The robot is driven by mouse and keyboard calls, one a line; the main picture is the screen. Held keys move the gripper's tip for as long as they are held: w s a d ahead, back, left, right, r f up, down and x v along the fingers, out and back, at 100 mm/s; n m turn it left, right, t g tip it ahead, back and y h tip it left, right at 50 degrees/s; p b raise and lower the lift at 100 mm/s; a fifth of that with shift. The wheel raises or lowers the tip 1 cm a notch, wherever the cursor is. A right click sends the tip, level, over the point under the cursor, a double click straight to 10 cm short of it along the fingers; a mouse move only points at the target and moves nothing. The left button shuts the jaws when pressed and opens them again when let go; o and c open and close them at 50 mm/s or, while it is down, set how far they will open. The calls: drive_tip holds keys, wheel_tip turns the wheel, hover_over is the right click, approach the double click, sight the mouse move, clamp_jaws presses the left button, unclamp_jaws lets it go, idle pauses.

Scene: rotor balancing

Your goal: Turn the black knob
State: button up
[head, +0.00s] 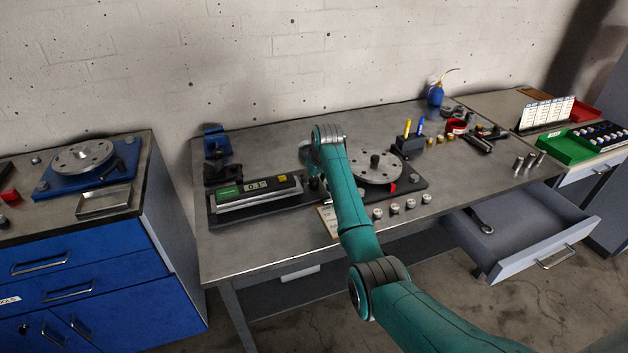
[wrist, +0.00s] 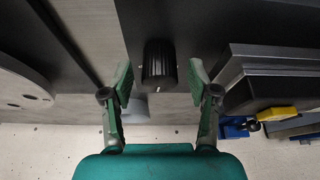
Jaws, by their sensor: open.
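The black knob (wrist: 159,62) is a ribbed cylinder on a dark plate in the wrist view. It lies between the two green fingers of my gripper (wrist: 160,80), with a gap on each side. The gripper is open and neither finger touches the knob. In the head view my arm covers most of the spot between the display unit (head: 258,190) and the rotor disc (head: 374,168), and my fingertips cannot be made out clearly there.
The display unit's grey housing (wrist: 270,60) is close right of the fingers in the wrist view; the disc (wrist: 22,85) is at left. Several small weights (head: 395,208) stand along the front. A drawer (head: 520,232) hangs open at right. The table's left front is clear.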

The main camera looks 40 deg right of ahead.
drive_tip(key=shift+f, duration=0.15)
drive_tip(key=shift+c, duration=0.3)
clamp_jaws()
drive_tip(key=shift+n+y, duration=0.4)
drive_tip(key=shift+n, duration=0.6)
drive_tip(key=shift+o, duration=0.3)
unclamp_jaws()
drive_tip(key=v, duration=1.2)
